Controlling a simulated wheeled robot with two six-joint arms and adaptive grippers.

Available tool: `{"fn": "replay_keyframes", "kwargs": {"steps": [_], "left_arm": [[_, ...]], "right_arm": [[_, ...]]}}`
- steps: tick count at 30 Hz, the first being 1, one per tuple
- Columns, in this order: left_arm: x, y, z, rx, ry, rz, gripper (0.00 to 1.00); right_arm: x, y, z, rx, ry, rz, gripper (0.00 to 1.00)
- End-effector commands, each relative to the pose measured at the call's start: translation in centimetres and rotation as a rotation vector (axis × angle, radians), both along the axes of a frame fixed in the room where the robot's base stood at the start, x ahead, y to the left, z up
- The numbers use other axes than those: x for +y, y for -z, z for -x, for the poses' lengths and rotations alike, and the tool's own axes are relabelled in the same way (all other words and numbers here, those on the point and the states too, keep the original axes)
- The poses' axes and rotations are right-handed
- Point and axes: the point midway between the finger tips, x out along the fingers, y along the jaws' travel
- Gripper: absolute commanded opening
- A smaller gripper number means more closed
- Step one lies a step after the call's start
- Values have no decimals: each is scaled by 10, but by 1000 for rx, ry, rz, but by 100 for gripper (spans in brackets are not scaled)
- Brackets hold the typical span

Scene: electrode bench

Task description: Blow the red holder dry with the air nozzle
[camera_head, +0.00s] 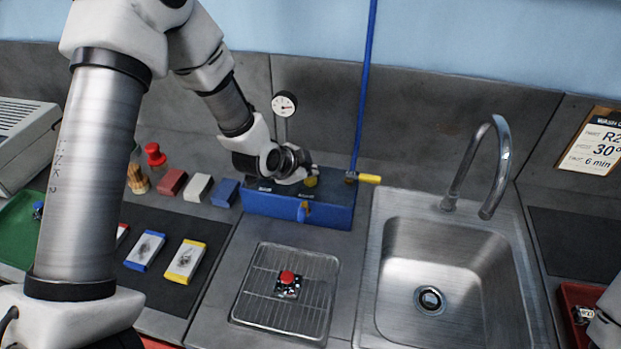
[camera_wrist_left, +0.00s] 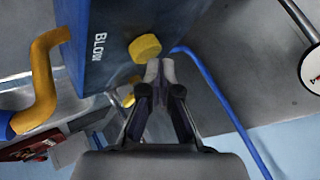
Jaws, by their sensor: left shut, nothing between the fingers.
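The red holder (camera_head: 287,277), a small dark square piece with a red top, sits on a wire drying rack (camera_head: 250,318) in front of the blue blower box (camera_head: 272,207). A curved orange-yellow air nozzle (camera_head: 304,211) comes off the box's front, above the rack's back edge; it also shows in the left wrist view (camera_wrist_left: 42,80). My left gripper (camera_head: 302,175) is shut and empty at the box's top, fingertips right at the yellow button (camera_wrist_left: 145,48) beside the word BLOW. I cannot tell whether they touch it. My right gripper is not in view.
A sink (camera_head: 385,290) with a tall tap (camera_head: 503,160) is right of the rack. A blue hose (camera_head: 363,90) and yellow handle (camera_head: 369,179) stand at the box's right end, a gauge (camera_head: 284,104) behind it. Coloured blocks (camera_head: 198,188) and pads (camera_head: 186,261) lie left.

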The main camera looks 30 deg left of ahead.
Motion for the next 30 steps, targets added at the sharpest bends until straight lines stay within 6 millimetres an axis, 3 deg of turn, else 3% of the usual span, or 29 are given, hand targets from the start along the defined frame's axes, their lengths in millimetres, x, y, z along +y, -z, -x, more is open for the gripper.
{"fn": "replay_keyframes", "kwargs": {"steps": [30], "left_arm": [[0,10,0,0,0,0,0]], "right_arm": [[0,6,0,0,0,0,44]]}}
